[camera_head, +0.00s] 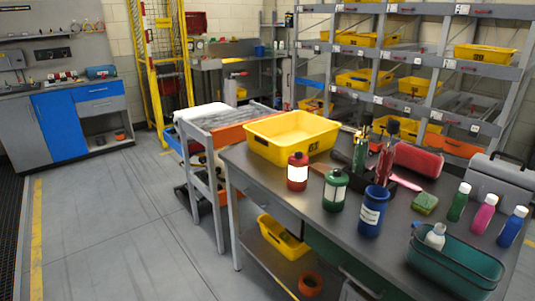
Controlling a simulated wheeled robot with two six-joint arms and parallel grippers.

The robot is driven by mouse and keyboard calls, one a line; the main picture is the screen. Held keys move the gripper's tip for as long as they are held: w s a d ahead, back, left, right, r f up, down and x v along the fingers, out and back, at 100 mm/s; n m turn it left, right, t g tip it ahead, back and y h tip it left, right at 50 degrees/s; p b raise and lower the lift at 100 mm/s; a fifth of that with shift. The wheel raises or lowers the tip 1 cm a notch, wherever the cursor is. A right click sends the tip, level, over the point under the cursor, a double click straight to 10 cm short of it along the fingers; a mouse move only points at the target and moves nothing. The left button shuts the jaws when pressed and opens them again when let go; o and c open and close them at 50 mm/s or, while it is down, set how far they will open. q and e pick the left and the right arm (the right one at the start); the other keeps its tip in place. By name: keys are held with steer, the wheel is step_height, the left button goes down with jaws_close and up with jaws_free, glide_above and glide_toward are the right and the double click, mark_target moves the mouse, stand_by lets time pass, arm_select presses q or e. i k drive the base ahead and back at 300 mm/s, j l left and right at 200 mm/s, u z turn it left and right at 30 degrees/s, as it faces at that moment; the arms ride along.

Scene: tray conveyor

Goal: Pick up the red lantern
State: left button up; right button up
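The red lantern (297,183) stands upright on the grey workbench (262,183), just in front of the yellow bin (263,142). It has a red top and base and a pale white middle. A similar green lantern (335,204) stands to its right and a little nearer. Nothing covers the front of the red lantern. Neither of my grippers is in view.
A blue labelled container (370,218) stands right of the green lantern. Behind are upright brushes (385,160) and a red case (418,159). Several bottles (484,214) and a teal basket (455,265) fill the right side. Open floor (130,230) lies left.

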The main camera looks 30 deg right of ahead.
mark_target(296, 179)
steer(key=i+j+z, duration=0.1)
steer(key=i+z, duration=0.35)
steer(key=i+j+z, duration=0.3)
steer(key=i+z, duration=0.15)
steer(key=i+j+z, duration=0.75)
steer(key=j+z, duration=0.2)
steer(key=z, duration=0.15)
steer(key=i+j+z, duration=0.15)
steer(key=j+z, duration=0.15)
steer(key=i+j+z, duration=0.1)
steer(key=j+z, duration=0.2)
steer(key=k+l, duration=0.4)
